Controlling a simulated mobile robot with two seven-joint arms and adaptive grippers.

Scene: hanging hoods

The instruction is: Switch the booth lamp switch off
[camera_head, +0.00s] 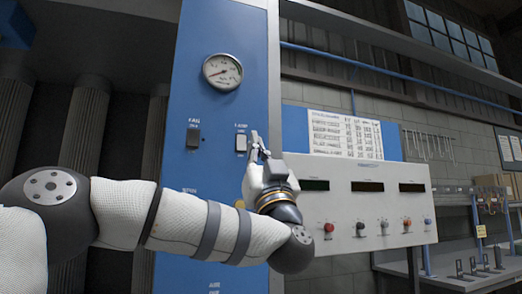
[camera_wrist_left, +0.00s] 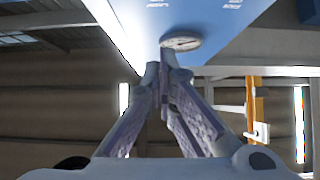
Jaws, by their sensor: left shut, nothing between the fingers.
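The booth lamp switch (camera_head: 241,143) is a light rocker on the blue panel (camera_head: 215,110), under a small label that seems to read "LAMP". My left gripper (camera_head: 256,136) is shut and empty, with its fingertips just right of this switch in the head view. I cannot tell whether they touch it. In the left wrist view, the closed fingers (camera_wrist_left: 164,62) point toward the blue panel, and the switch cannot be made out there. My right gripper is not in view.
A dark switch labelled "FAN" (camera_head: 193,138) sits left of the lamp switch. A round gauge (camera_head: 222,72) is above. A grey control box (camera_head: 350,215) with knobs and dark displays stands right of my gripper. A workbench (camera_head: 465,280) is at the lower right.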

